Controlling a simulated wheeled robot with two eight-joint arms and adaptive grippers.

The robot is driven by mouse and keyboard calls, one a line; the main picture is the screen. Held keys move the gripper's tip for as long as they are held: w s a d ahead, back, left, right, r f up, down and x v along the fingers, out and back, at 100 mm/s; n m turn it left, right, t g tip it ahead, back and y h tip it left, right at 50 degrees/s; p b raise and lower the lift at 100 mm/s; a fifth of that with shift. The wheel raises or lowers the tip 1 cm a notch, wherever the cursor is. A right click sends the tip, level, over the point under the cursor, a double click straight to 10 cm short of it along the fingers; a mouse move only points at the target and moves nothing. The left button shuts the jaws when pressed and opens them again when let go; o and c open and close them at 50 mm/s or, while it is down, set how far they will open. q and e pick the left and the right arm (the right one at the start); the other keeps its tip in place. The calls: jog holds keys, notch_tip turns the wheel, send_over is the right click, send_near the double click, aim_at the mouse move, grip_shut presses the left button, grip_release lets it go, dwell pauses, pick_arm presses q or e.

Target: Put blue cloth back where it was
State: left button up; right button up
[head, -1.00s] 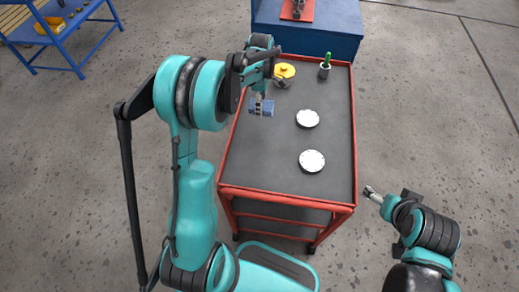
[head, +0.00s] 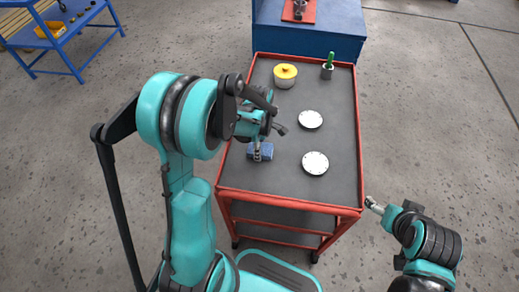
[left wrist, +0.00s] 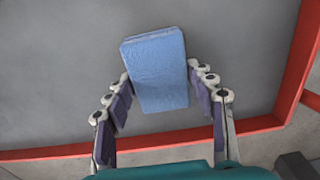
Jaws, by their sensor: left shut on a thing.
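The blue cloth (head: 259,151), a folded block, is at the left part of the cart's grey top (head: 285,180). My left gripper (head: 257,143) is shut on it. In the left wrist view the blue cloth (left wrist: 157,75) is between the fingers of my left gripper (left wrist: 160,78), with the grey top behind it. I cannot tell whether the cloth touches the top. My right gripper (head: 371,204) is off the cart's right side, holding nothing I can see; its finger opening is too small to judge.
Two white discs (head: 311,119) (head: 315,162) lie right of the cloth. A yellow-lidded pot (head: 285,76) and a grey cup with a green item (head: 327,70) stand at the back. A red rim (head: 290,203) edges the cart. The front of the top is clear.

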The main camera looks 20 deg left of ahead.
pick_arm(q)
jog(key=shift+f, duration=0.2)
jog(key=o, duration=1.1)
jog(key=shift+r, duration=0.1)
